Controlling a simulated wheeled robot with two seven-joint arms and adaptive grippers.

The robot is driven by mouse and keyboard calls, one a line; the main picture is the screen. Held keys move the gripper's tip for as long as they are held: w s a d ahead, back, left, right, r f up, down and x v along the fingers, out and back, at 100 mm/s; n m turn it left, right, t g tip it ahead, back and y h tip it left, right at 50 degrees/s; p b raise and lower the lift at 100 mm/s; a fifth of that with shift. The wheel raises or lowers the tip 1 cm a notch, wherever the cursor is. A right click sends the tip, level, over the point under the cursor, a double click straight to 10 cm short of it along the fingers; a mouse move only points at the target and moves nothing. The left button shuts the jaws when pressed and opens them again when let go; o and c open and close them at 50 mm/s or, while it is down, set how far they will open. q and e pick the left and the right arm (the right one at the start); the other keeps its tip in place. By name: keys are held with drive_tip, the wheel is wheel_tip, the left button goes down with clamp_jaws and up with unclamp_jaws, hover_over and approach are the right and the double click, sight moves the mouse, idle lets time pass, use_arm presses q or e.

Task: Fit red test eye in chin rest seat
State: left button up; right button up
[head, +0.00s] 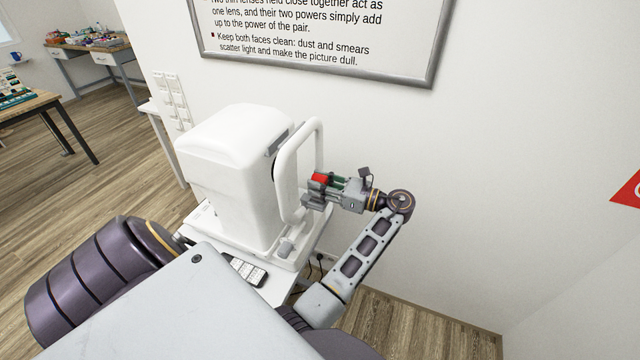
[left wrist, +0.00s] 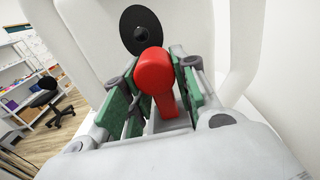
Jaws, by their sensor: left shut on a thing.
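The red test eye (head: 320,179) is between the fingers of my left gripper (head: 322,184), beside the white headrest frame of the white eye machine. In the left wrist view the red test eye (left wrist: 153,72) has a round top and a stem between the green finger pads. My left gripper (left wrist: 158,85) is shut on it. The white headrest frame (head: 317,150) stands upright between the machine (head: 235,165) and the gripper. The chin rest seat is not clearly visible; the gripper and frame hide that area. My right gripper is not in view.
A dark round disc (left wrist: 140,30) on the machine faces the gripper, behind the red eye. A grey keypad (head: 245,271) lies on the machine's white table. The wall with a framed text board (head: 330,40) is close behind. Open floor lies at the left.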

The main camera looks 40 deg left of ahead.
use_arm(q)
drive_tip(key=shift+p, duration=0.45)
idle(0.4)
drive_tip(key=shift+f, duration=0.5)
idle(1.1)
drive_tip(key=o, duration=1.2)
drive_tip(key=shift+r, duration=0.1)
drive_tip(key=shift+r, duration=4.9)
drive_tip(key=shift+f, duration=0.1)
